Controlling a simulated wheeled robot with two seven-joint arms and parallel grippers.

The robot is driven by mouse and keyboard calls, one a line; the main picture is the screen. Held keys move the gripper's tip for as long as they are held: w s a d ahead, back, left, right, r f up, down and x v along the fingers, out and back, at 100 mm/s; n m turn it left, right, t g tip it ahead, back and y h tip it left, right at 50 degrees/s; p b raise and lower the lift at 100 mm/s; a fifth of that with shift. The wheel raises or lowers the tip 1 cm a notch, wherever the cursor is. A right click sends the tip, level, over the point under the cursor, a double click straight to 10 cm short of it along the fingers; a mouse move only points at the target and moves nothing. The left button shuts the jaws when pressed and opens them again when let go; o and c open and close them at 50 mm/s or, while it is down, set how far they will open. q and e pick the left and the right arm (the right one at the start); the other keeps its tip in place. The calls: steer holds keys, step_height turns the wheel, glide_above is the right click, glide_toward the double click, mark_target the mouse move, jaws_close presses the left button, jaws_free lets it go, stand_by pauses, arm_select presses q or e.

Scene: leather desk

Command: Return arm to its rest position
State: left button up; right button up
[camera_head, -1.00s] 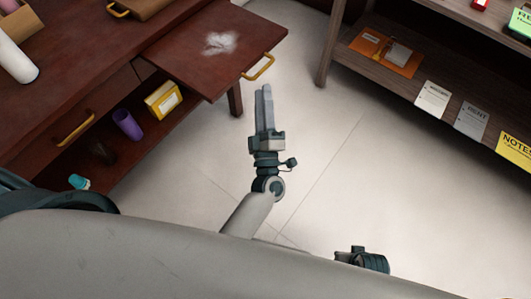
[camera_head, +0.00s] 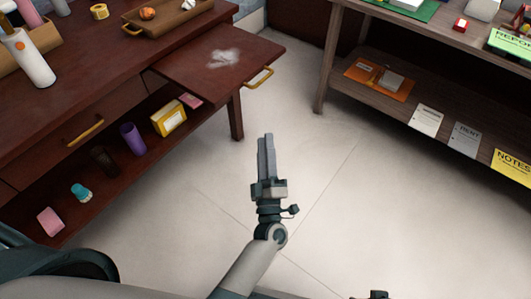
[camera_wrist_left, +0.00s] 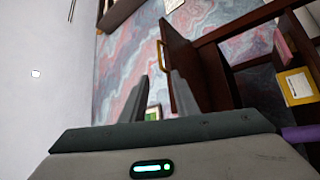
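My left gripper (camera_head: 266,156) is in the lower middle of the head view, over the pale floor and apart from the furniture. Its two grey fingers point up the picture and hold nothing. In the left wrist view a clear gap shows between the fingers (camera_wrist_left: 158,98), so it is open.
A dark red desk (camera_head: 100,60) with a pulled-out board (camera_head: 190,75) and a yellow handle (camera_head: 259,78) is at upper left. A yellow box (camera_head: 170,118) and purple cup (camera_head: 132,138) stand on its lower shelf. A wooden rack (camera_head: 390,60) is at right. Floor between is clear.

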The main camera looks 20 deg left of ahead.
stand_by(0.6)
